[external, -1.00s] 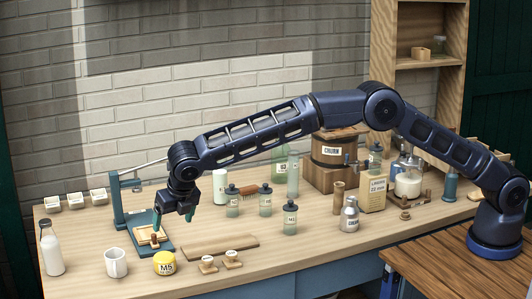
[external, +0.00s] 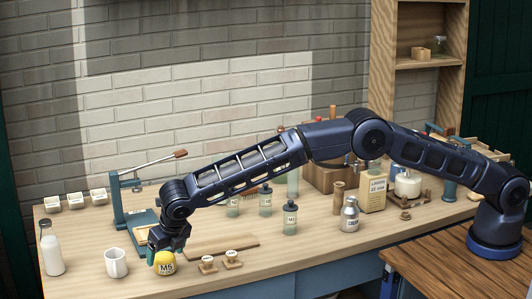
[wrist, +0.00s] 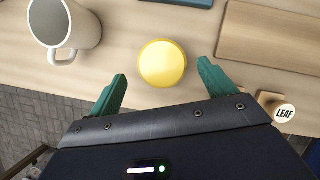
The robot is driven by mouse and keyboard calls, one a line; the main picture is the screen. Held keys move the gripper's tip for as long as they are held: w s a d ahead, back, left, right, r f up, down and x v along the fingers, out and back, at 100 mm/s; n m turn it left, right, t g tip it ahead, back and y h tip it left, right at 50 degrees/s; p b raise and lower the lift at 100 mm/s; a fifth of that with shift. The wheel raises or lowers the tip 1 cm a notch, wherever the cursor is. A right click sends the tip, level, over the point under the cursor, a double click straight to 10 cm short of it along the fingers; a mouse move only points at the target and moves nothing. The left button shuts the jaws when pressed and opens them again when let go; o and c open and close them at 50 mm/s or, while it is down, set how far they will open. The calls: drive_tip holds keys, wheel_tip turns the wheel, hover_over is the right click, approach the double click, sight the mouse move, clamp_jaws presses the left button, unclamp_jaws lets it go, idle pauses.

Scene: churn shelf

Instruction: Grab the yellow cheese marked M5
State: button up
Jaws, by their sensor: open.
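The yellow cheese marked M5 (external: 165,265) is a short round piece with a white label, standing on the wooden bench near its front edge. In the wrist view the round yellow top of the cheese (wrist: 162,64) shows just ahead of and between the fingertips. My gripper (external: 166,253) is low at the cheese in the external view and partly covers its top. In the wrist view my gripper (wrist: 162,82) is open, with its two green fingers spread wide and apart from the cheese.
A white mug (external: 116,263) stands left of the cheese, and a milk bottle (external: 51,250) stands farther left. A wooden board (external: 225,246) and the press (external: 118,205) lie behind.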

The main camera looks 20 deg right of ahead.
sight(164, 257)
drive_tip(key=x, duration=0.4)
drive_tip(key=shift+w+r, duration=0.1)
drive_tip(key=shift+w, duration=0.1)
drive_tip(key=shift+d, duration=0.1)
drive_tip(key=c, duration=1.2)
drive_tip(key=shift+o, duration=0.2)
drive_tip(key=shift+r, duration=0.15)
